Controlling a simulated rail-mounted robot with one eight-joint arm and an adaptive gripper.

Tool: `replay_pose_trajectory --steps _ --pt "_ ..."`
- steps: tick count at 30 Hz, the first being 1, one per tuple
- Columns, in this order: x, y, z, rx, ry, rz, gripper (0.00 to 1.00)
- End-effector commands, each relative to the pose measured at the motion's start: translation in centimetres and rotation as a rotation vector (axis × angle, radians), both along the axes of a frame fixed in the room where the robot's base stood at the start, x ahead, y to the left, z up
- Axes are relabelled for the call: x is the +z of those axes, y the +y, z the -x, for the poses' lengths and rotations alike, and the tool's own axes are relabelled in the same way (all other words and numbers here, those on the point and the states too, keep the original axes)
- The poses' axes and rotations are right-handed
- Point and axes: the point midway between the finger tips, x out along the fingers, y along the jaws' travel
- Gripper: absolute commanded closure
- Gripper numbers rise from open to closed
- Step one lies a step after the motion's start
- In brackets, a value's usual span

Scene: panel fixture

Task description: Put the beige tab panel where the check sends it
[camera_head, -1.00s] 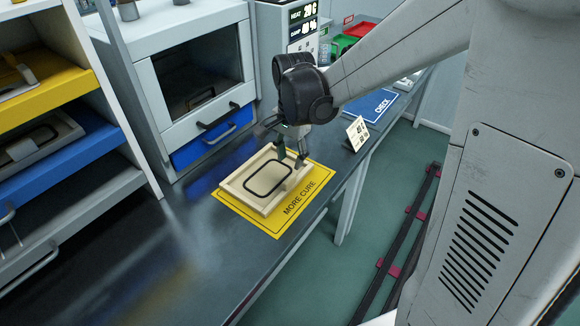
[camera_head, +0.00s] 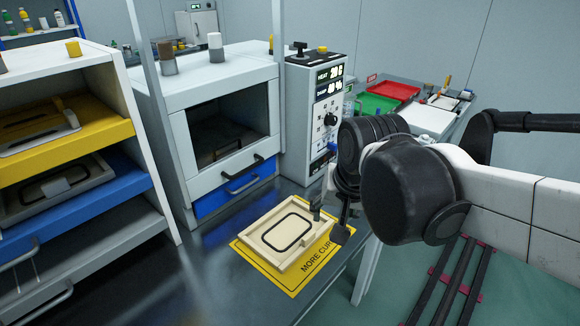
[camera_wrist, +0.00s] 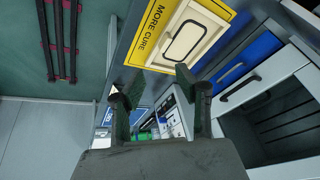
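The beige tab panel (camera_head: 287,230), with a black rounded outline, lies flat on the yellow MORE CURE mat (camera_head: 285,280). It also shows in the wrist view (camera_wrist: 190,40), at the top. My gripper (camera_head: 328,220) is at the panel's right side in the head view, and one finger overlaps the panel's far right corner there. In the wrist view, its two fingers (camera_wrist: 148,78) are spread with nothing between them, and the panel is beyond the right finger. Whether a finger touches the panel cannot be told. The blue CHECK area is hidden behind my arm in the head view.
A white oven cabinet (camera_head: 175,140) with a blue drawer (camera_head: 235,188) stands behind the mat. A control box (camera_head: 300,110) with lit displays is beside it. A shelf rack (camera_head: 140,215) with panels is at left. Red (camera_head: 394,90) and green (camera_head: 375,104) trays lie farther back. Bench is clear left of the mat.

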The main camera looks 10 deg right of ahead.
Motion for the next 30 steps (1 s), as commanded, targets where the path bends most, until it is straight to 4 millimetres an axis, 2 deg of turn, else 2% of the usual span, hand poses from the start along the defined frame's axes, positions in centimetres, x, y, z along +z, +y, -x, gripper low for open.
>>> replay_pose_trajectory --steps 1,6,12,30 --pt "0.2 0.0 1.1 0.035 -0.024 0.017 0.68" --pt "0.6 0.0 3.7 0.164 -0.113 0.086 0.68" --pt "0.5 0.0 5.7 0.268 -0.185 0.152 0.68" --pt "0.6 0.0 6.2 0.303 -0.210 0.177 0.68"
